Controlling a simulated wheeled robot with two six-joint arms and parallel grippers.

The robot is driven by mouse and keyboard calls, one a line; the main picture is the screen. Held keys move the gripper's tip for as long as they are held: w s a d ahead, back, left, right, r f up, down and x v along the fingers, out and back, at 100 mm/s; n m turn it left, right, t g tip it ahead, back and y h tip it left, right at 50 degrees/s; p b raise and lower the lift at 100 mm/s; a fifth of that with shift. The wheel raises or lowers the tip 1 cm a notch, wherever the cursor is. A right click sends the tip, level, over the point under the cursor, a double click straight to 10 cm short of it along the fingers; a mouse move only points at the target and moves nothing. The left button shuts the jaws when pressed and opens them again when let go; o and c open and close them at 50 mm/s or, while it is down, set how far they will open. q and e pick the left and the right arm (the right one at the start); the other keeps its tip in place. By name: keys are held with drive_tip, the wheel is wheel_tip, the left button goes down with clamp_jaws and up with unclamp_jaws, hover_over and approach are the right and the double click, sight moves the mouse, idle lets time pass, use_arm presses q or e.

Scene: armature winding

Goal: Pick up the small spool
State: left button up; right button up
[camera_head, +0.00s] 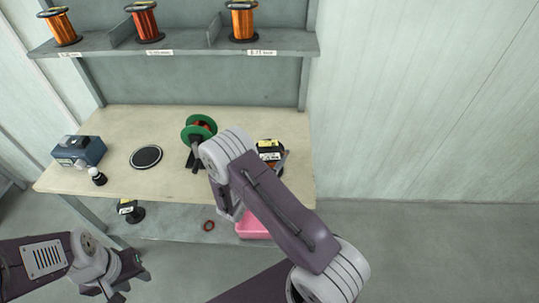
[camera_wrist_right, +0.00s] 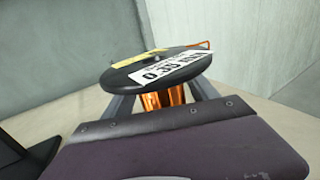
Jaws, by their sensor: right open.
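The small spool (camera_head: 268,146) stands on the workbench behind my right arm, its black top flange carrying a yellow and white label. In the right wrist view the spool (camera_wrist_right: 160,68) is close and upright, with orange copper wire under the flange. The fingers of my right gripper (camera_wrist_right: 163,98) are open, one on each side of the wound core below the flange. I cannot tell whether they touch it. In the head view my right arm hides most of this gripper. My left gripper (camera_head: 132,284) is open and empty at the lower left, away from the bench.
The workbench (camera_head: 120,122) also holds a green-flanged spool on a stand (camera_head: 198,130), a black round disc (camera_head: 146,157) and a blue device (camera_head: 78,150). A shelf (camera_head: 190,46) above carries copper spools. A pink bin (camera_head: 252,228) and another black spool (camera_head: 131,211) are below.

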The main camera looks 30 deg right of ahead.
drive_tip(key=shift+w+d+f, duration=0.1)
drive_tip(key=shift+w+d, duration=0.05)
drive_tip(key=shift+s, duration=0.25)
drive_tip(key=shift+s+a+r, duration=0.25)
drive_tip(key=shift+r, duration=0.15)
drive_tip(key=c, duration=0.9)
drive_tip(key=shift+f, duration=0.1)
clamp_jaws()
